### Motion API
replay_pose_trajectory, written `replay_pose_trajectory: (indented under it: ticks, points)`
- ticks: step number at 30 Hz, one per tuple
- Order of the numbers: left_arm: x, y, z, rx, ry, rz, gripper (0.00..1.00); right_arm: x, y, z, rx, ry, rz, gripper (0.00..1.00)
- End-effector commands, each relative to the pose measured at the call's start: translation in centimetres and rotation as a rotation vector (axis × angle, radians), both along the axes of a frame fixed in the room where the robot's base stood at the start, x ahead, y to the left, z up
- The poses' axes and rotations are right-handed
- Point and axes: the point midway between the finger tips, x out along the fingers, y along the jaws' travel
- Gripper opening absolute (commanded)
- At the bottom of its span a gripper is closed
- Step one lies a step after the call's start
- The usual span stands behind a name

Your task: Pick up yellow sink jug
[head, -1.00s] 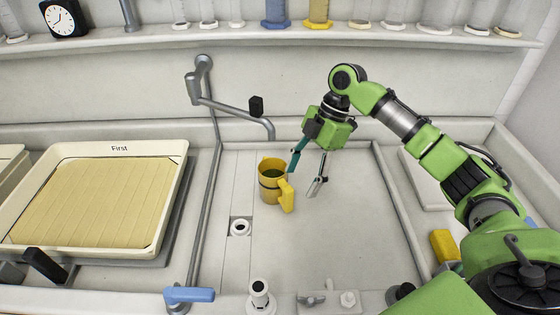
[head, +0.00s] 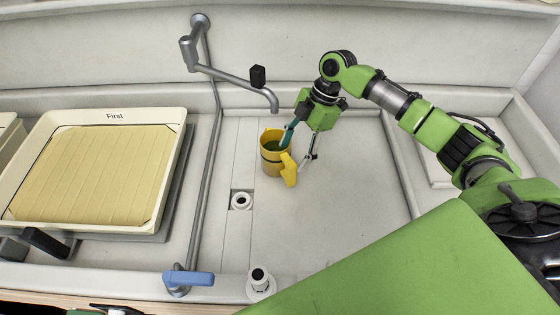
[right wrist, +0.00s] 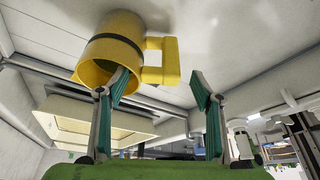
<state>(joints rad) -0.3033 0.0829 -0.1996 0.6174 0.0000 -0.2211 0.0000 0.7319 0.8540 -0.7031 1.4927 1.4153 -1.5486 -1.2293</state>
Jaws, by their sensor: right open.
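The yellow jug (head: 270,156) stands upright in the sink, with a dark band around its body and its handle turned to the right and front. In the right wrist view the jug (right wrist: 113,48) shows its open mouth and its square handle. My right gripper (head: 296,160) is open at the handle. One finger overlaps the jug's rim in both views and the other is to the right of the handle. I cannot tell whether either finger touches the jug. My left gripper is not clearly in view.
A grey faucet (head: 235,82) reaches over the sink behind the jug. A drain (head: 241,200) is front left of it. A cream tray marked First (head: 178,165) is at the left. A blue lever (head: 188,279) is at the front. The sink floor right of the jug is clear.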

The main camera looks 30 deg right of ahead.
Motion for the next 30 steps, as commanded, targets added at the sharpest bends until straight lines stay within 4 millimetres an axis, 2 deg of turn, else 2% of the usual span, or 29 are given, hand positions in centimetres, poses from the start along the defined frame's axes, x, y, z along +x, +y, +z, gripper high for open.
replay_pose_trajectory:
  ticks: [4, 10, 19, 20, 24, 27, 30]
  points:
    - [0.7, -0.1, 0.7, -0.001, -0.011, 0.000, 0.28, -0.2, 0.8, -1.7, 0.002, 0.006, 0.001, 0.60]
    - [0.8, -0.1, 1.3, -0.002, -0.012, 0.001, 0.28, -0.2, 1.9, -4.3, 0.002, 0.004, 0.001, 0.60]
    - [0.7, -0.4, 1.3, -0.005, -0.010, 0.002, 0.28, -0.2, 2.1, -5.1, 0.000, 0.001, 0.000, 0.60]
    - [0.7, -0.4, 1.3, -0.005, -0.010, 0.002, 0.28, -0.2, 2.1, -5.1, 0.000, 0.001, 0.000, 0.58]
    - [0.6, -0.5, 1.3, -0.006, -0.008, 0.002, 0.28, -0.2, 2.1, -5.1, 0.000, 0.002, 0.001, 0.21]
    - [0.5, -0.4, 1.2, -0.006, -0.008, 0.002, 0.28, -0.2, 2.1, -5.1, 0.000, 0.002, 0.001, 0.00]
    - [0.5, -0.4, 1.3, -0.006, -0.007, 0.002, 0.28, -0.1, 2.1, -4.9, 0.002, -0.002, 0.000, 0.00]
